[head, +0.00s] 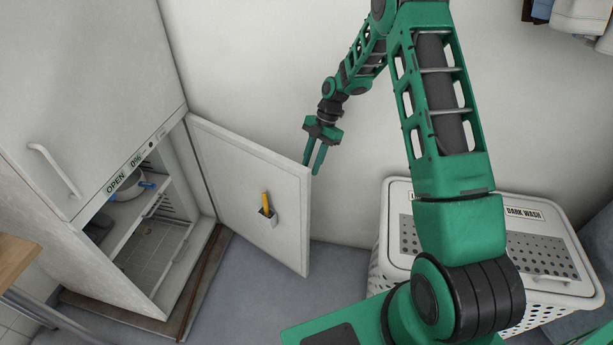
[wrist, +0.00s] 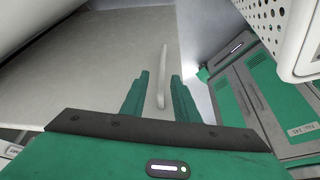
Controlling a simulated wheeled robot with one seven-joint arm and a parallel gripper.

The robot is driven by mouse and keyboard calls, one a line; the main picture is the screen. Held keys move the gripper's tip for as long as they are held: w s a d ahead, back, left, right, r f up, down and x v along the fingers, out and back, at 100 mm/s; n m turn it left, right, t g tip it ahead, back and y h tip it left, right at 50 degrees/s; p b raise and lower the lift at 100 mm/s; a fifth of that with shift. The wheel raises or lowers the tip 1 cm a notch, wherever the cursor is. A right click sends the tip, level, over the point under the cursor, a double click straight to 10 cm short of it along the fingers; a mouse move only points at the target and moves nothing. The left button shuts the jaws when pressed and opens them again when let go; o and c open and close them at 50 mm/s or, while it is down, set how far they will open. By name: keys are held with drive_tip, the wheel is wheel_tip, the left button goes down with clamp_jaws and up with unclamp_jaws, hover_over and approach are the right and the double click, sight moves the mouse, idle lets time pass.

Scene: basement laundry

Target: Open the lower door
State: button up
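The lower door (head: 240,200) of the white cabinet (head: 95,90) stands swung wide open in the head view, its inner face showing. My gripper (head: 316,172) is at the door's free edge, near its top, on the outer side. In the wrist view the door's outer face (wrist: 120,60) shows a pale bar handle (wrist: 162,80). My gripper (wrist: 160,95) is open, with fingers apart and the handle in line between them. I cannot tell whether the fingers reach around it. The upper door (head: 80,90) is shut.
Inside the lower compartment are a shelf (head: 128,215) with a pot (head: 130,186) and a wire rack (head: 155,245). The door's inner pocket (head: 268,217) holds a yellow item (head: 266,202). A white "DARK WASH" hamper (head: 400,265) stands right. Floor (head: 345,265) shows between door and hamper.

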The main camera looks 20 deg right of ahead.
drive_tip(key=shift+v, duration=1.6)
